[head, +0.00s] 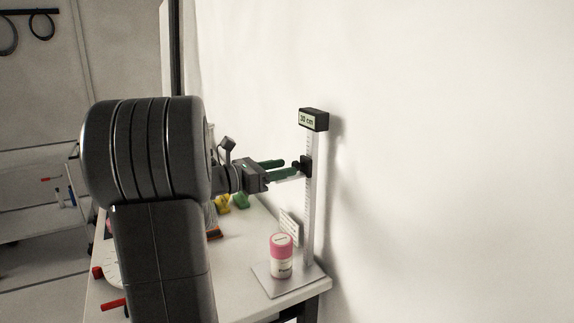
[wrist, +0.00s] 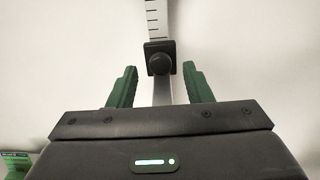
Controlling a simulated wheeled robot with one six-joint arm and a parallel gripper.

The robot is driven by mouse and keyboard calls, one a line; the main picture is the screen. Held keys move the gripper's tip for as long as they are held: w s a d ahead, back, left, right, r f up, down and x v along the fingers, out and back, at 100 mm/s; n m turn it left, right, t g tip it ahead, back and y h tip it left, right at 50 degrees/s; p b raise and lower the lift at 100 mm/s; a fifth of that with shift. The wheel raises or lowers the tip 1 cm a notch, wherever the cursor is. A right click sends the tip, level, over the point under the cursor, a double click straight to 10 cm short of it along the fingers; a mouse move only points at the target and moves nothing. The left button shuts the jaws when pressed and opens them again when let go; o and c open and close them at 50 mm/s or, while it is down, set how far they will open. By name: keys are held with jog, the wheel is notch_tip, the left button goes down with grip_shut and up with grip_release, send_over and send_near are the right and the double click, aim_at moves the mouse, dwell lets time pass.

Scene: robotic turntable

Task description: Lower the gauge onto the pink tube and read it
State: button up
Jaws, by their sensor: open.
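The gauge is a tall upright ruler column (head: 309,215) with a display (head: 314,120) on top that seems to read 30 cm. Its dark slider (head: 306,166) sits high on the column, well above the pink tube. The pink tube (head: 281,256) stands upright on the gauge's base plate (head: 262,276); it has a pink lid and a white label. My gripper (head: 282,171) is level with the slider, its green fingers pointing at it. In the wrist view the open fingers (wrist: 157,87) lie on either side of the slider's round knob (wrist: 160,64), with gaps on both sides.
The gauge stands at the corner of a white table (head: 235,262) beside a plain wall. A small white card (head: 290,227) stands behind the tube. Yellow and green objects (head: 239,201) lie farther back, and red-handled items (head: 112,304) are at the table's left.

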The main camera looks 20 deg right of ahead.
aim_at(286, 238)
jog(key=shift+d, duration=1.1)
grip_shut()
notch_tip(286, 238, down, 18)
jog(key=b, duration=1.1)
jog(key=shift+b, duration=0.4)
grip_release()
jog(key=shift+a, duration=0.15)
jog(key=s+a, duration=0.1)
jog(key=a, duration=1.2)
jog(key=shift+a, duration=0.25)
jog(key=shift+d, duration=0.1)
